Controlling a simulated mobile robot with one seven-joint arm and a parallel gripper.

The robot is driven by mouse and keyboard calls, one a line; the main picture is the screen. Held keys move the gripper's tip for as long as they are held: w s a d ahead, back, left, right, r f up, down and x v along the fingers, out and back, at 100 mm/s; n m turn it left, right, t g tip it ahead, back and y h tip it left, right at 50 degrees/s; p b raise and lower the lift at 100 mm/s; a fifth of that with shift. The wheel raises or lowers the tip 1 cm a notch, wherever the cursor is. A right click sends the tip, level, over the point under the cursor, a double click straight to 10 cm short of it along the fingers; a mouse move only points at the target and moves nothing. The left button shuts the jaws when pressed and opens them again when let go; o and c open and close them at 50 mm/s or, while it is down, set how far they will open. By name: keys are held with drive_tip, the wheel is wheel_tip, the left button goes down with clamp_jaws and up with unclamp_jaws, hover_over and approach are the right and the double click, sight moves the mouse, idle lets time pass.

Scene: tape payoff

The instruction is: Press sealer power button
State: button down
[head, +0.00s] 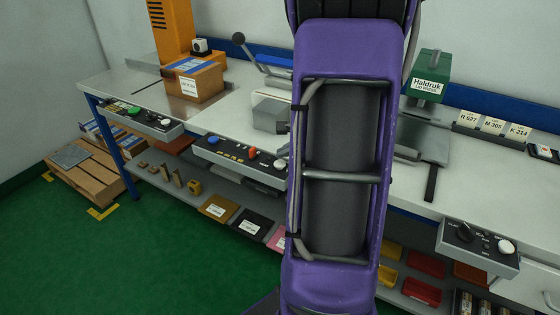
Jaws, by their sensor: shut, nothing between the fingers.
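Three control panels sit along the front edge of a long workbench; I cannot tell which belongs to the sealer. The left panel (150,123) has a green button (134,111) and pale knobs. The right panel (476,252) has a black knob (465,232) and a white button (505,246). My purple arm fills the middle of the view and hides part of the bench. My gripper does not show.
A cardboard box (195,80) stands before an orange machine (172,30) at left. A green Haldruk press (429,78) stands right of my arm. A wooden pallet (85,183) lies at far left. Green floor at front left is clear.

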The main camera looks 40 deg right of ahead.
sight(283, 165)
drive_tip(key=shift+r+p, duration=1.7)
drive_tip(key=shift+r, duration=1.05)
